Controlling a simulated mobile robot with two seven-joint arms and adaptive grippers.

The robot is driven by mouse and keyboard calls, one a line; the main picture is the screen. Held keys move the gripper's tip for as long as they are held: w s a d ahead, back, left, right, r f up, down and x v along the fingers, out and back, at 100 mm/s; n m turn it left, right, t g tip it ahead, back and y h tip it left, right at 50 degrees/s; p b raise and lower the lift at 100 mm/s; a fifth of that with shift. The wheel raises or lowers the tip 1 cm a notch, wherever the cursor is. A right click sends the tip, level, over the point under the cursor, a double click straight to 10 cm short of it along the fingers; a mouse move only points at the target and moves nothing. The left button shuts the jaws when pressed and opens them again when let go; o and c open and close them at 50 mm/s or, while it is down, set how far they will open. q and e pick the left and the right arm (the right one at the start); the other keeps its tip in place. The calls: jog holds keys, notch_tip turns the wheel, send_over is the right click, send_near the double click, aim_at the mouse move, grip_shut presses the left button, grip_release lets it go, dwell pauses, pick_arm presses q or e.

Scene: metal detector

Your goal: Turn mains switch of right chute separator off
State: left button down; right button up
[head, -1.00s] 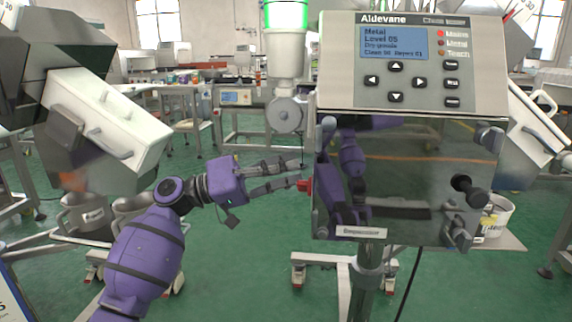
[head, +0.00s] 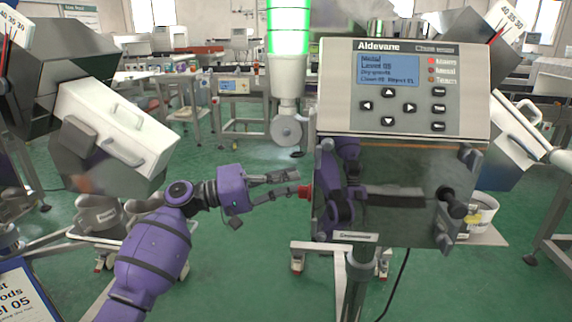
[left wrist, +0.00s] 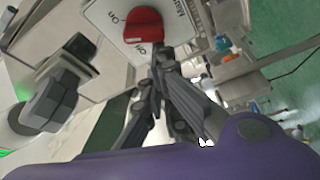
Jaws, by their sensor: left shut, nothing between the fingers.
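The red mains switch (head: 305,191) sits on the left side of the steel control box (head: 405,185) below the Aldevane panel. In the left wrist view it is a red rotary knob (left wrist: 143,25) on a pale plate with "On", "Off" and partly cut "Main" lettering. I cannot tell which label it points to. My left gripper (head: 297,183) is shut and empty, with its fingertips right beside the switch. In the left wrist view the fingers (left wrist: 160,55) end just below the knob. Whether they touch it is unclear. My right gripper is not in view.
The display panel (head: 475,110) with buttons and a lit red lamp tops the box. A black knob (head: 457,210) sticks out of its door, which reflects my purple arm. A white-lidded machine (head: 115,125) stands left. A lit green column (head: 288,30) rises behind.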

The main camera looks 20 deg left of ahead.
pick_arm(q)
jog(key=f+n+g+y+p, duration=0.1)
jog(key=n+p, duration=0.2)
jog(key=p, duration=0.1)
jog(key=s+f+n+g+p, duration=0.1)
jog(key=n+p, duration=0.3)
jog(key=p, duration=0.1)
jog(key=f+n+y+p, duration=0.1)
jog(key=f+n+p, duration=0.1)
jog(key=p, duration=0.3)
jog(key=shift+s+d+n+g+y, duration=0.3)
jog(key=shift+n+g, duration=0.1)
jog(key=shift+n, duration=0.4)
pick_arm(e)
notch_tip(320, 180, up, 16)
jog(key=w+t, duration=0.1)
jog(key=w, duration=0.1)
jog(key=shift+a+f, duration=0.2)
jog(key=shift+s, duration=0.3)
pick_arm(q)
jog(key=v, duration=1.2)
jog(key=shift+f, duration=0.1)
